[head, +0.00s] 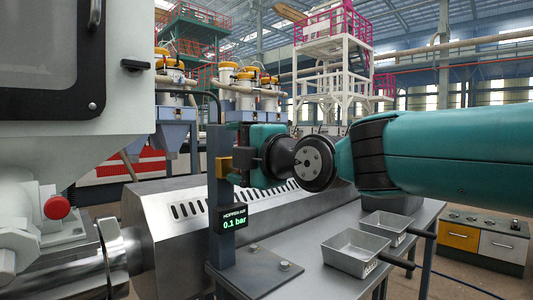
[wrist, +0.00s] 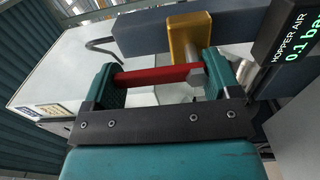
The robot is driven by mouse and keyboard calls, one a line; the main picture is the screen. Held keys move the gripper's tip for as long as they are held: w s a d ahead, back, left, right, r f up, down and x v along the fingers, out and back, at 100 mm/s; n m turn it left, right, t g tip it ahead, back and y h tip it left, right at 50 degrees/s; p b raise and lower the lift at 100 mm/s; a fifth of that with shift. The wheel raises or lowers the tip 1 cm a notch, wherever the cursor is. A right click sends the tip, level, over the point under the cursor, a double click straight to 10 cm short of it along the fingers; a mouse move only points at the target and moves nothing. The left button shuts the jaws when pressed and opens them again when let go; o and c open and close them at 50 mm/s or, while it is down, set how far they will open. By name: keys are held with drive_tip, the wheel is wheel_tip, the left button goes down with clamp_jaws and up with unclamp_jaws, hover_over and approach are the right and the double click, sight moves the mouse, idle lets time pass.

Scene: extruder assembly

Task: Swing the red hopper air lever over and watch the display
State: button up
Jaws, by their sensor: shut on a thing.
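The red hopper air lever (wrist: 158,75) lies lengthwise between the two teal fingers of my gripper (wrist: 160,80) in the wrist view, and the gripper is shut on it. The lever runs from the left finger to a grey hub below a yellow valve body (wrist: 184,45). In the head view my gripper (head: 246,146) is at the dark post and hides the lever; the yellow valve body (head: 222,167) shows at its left. The display (head: 233,220) on the post reads HOPPER AIR 0.1 bar. It is also at the right edge of the wrist view (wrist: 298,48), partly cut off.
A dark post (head: 220,195) stands on a bolted plate on the grey table (head: 300,275). Two metal trays (head: 352,262) lie at the right. A grey machine housing (head: 165,215) with slots is behind. A red knob (head: 57,207) sits on the machine at left.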

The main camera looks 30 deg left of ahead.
idle(0.3)
drive_tip(key=o, duration=1.1)
drive_tip(key=b+v, duration=0.2)
drive_tip(key=v, duration=1.5)
drive_tip(key=shift+s+d, duration=0.15)
drive_tip(key=shift+d, duration=0.1)
